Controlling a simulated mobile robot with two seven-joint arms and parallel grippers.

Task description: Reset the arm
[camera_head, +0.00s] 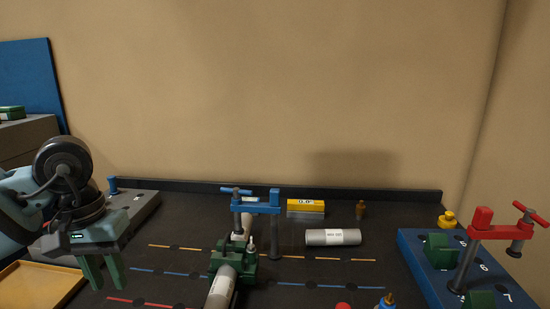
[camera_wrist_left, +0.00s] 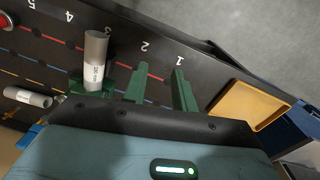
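My left arm comes in from the left in the head view. Its gripper (camera_head: 110,284) hangs with the two green fingers pointing down and a gap between them, empty, over the left part of the dark work board (camera_head: 185,285). In the left wrist view the same gripper (camera_wrist_left: 159,72) shows its two fingers apart with nothing between them, near the board's marks 1 and 2. A grey labelled cylinder (camera_head: 222,288) lies in a green clamp block (camera_head: 232,262) to the right of the gripper, apart from it; it also shows in the wrist view (camera_wrist_left: 96,62). My right gripper is not in view.
A blue clamp (camera_head: 262,207) stands over the green block. Another labelled cylinder (camera_head: 333,237) and a yellow block (camera_head: 305,207) lie behind. A blue rack (camera_head: 415,250) with a red clamp (camera_head: 490,232) is at right. A yellow tray (camera_head: 40,287) is at lower left.

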